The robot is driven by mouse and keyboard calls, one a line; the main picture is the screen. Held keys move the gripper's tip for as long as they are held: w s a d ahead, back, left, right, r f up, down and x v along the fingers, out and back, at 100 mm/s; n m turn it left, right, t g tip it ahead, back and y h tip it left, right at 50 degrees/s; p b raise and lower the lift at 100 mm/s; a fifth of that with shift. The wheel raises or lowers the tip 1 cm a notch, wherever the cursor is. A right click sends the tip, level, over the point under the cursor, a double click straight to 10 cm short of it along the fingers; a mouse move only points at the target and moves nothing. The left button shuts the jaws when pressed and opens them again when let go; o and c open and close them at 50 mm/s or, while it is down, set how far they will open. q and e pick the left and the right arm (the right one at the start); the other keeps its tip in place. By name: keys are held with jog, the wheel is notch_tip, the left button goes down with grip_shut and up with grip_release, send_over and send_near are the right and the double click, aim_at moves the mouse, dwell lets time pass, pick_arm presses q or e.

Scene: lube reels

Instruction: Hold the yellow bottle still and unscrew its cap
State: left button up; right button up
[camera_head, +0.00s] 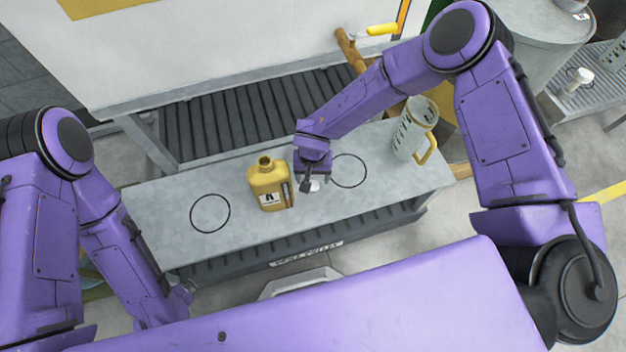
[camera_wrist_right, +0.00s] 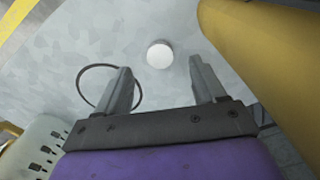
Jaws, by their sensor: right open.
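The yellow bottle (camera_head: 268,188) stands upright on the grey table, its neck open at the top with no cap on it. A small white round cap (camera_head: 314,186) lies on the tabletop just right of the bottle. My right gripper (camera_head: 309,184) is open and empty, pointing down beside the bottle and close to the cap. In the right wrist view the white cap (camera_wrist_right: 160,54) shows ahead, between the lines of the two spread fingers, and the bottle (camera_wrist_right: 275,60) is at the right. My left gripper (camera_head: 182,293) is low near the table's front left corner, away from the bottle; its fingers are unclear.
The grey table (camera_head: 160,205) bears two black circle outlines, left (camera_head: 210,213) and right (camera_head: 348,170) of the bottle; both are empty. A pale measuring jug (camera_head: 413,130) with a yellow handle stands at the right end. A dark roller conveyor (camera_head: 225,120) runs behind.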

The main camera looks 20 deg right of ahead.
aim_at(313, 186)
notch_tip(313, 186, up, 8)
jog(key=p, duration=0.1)
jog(key=shift+f, duration=0.15)
